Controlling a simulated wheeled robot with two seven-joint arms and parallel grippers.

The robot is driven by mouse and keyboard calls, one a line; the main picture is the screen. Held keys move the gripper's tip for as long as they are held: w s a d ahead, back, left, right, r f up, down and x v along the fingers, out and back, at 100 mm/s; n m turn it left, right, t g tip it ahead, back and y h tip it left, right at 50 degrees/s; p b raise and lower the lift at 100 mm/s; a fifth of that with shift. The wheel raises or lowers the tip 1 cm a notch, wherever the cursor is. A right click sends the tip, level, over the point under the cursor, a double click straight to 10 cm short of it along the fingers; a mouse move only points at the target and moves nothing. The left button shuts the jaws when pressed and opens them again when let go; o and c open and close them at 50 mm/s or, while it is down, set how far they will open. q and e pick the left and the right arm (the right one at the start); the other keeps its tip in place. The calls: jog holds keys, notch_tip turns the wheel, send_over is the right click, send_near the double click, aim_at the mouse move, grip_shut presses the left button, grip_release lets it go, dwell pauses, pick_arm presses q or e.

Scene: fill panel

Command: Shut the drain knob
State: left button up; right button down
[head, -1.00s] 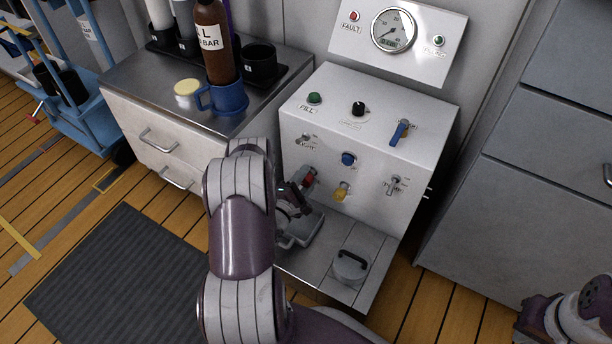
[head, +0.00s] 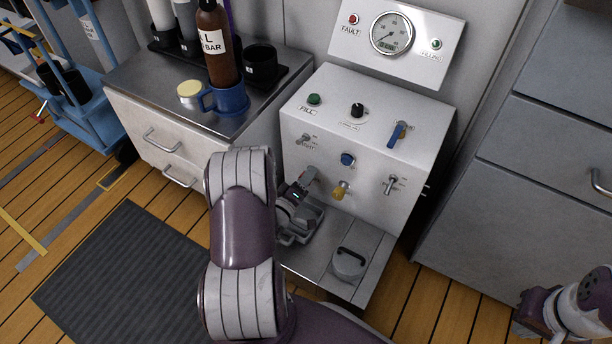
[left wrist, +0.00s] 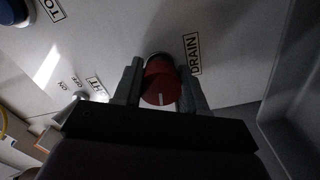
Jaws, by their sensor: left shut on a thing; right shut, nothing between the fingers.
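The red drain knob (left wrist: 161,84) is on the white panel (head: 340,125), beside the DRAIN label (left wrist: 191,54). A pale mark shows on its face in the left wrist view. My left gripper (left wrist: 158,76) is shut on the knob, with one finger on each side. In the head view, my left gripper (head: 299,189) is at the lower left of the panel front and hides most of the knob. My right gripper (head: 527,322) is at the bottom right, shut and empty, away from the panel.
A yellow knob (head: 340,190), blue button (head: 348,159) and lever (head: 391,185) are close on the right. A lidded pot (head: 349,264) stands on the shelf below. A blue mug (head: 229,98) and bottle stand on the left counter.

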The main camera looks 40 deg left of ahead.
pick_arm(q)
jog(key=m+p, duration=0.1)
jog(key=m, duration=0.3)
jog(key=shift+r, duration=0.1)
jog(key=m, duration=0.4)
jog(key=shift+p, duration=0.3)
jog(key=m, duration=0.3)
jog(key=shift+m, duration=0.3)
jog(key=shift+m+p, duration=0.5)
jog(key=shift+m, duration=1.4)
jog(key=o, duration=1)
jog(key=shift+o, duration=0.2)
